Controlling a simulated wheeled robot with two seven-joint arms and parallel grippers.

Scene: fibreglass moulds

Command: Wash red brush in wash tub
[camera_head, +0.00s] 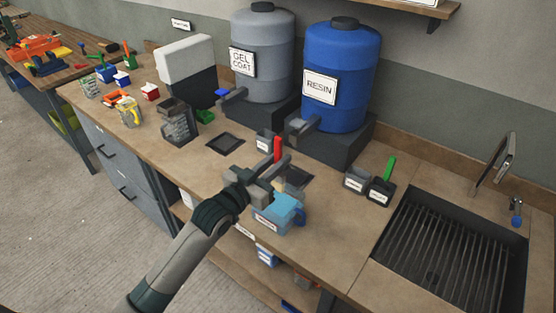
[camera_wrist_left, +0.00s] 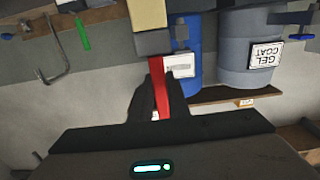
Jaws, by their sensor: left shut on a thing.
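My left gripper (camera_head: 272,172) is shut on the red brush (camera_head: 277,149), whose red handle points up above the fingers. In the left wrist view the red handle (camera_wrist_left: 161,92) runs between the dark fingers (camera_wrist_left: 155,98) to a grey block and a cream end, seemingly the bristles.
The grey GEL COAT drum (camera_head: 263,70) and blue RESIN drum (camera_head: 341,85) stand behind on dark stands. Right are small dark labelled boxes, one holding a green brush (camera_head: 389,168), then a sink (camera_head: 455,250) with a tap. Several small items crowd the left counter.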

